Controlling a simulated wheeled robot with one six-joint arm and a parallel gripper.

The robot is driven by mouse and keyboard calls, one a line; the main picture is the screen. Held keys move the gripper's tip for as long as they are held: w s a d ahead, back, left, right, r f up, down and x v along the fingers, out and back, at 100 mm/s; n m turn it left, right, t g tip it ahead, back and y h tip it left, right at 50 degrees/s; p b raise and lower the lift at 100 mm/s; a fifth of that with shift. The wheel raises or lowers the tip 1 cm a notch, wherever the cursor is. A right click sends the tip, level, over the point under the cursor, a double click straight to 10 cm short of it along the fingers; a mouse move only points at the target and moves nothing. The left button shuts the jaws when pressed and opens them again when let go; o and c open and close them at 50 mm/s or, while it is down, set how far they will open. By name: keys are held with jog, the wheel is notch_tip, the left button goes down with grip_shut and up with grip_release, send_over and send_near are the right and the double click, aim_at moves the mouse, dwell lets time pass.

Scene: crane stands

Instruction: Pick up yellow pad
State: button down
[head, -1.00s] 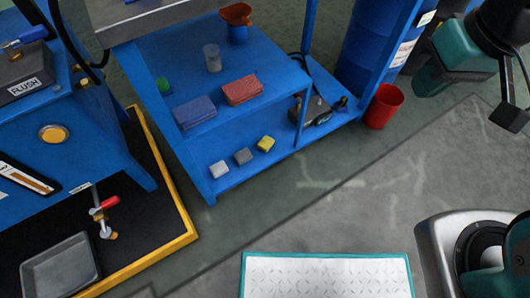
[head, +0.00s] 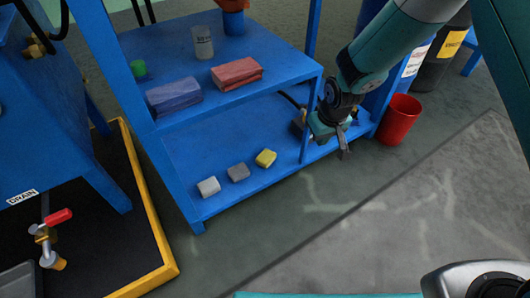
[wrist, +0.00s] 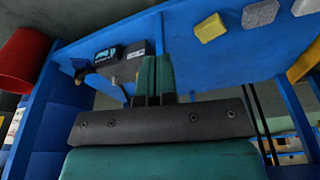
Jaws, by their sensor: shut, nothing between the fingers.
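The yellow pad (head: 265,158) lies on the lower shelf of the blue rack, at the right end of a row of small pads. It also shows near the top of the wrist view (wrist: 209,28). My gripper (head: 343,151) is at the right front of the rack, to the right of the yellow pad and apart from it. In the wrist view its two fingers (wrist: 155,76) are together, with nothing between them.
A grey pad (head: 238,172) and a whitish pad (head: 208,187) lie beside the yellow one. A blue rack post (head: 310,120) stands between my gripper and the pads. A red bucket (head: 398,120) stands right of the rack. The floor in front is clear.

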aim_at(265, 155)
jog(key=s+a+f+n, duration=0.1)
jog(key=a+f, duration=0.3)
jog(key=f, duration=0.4)
jog(key=a+f+n, duration=0.1)
jog(key=a+f, duration=0.3)
jog(key=f, duration=0.3)
jog(key=w+a+b, duration=0.2)
jog(key=w+b, duration=0.1)
jog(key=w+a+b, duration=0.2)
jog(key=w, duration=0.1)
jog(key=w+a+f+b, duration=0.1)
jog(key=w+a+b, duration=0.2)
jog(key=shift+b, duration=0.3)
jog(key=shift+w+a+f+b, duration=0.1)
jog(key=shift+w+b, duration=0.1)
jog(key=shift+b, duration=0.2)
jog(key=shift+f+b, duration=0.3)
jog(key=shift+b, duration=0.05)
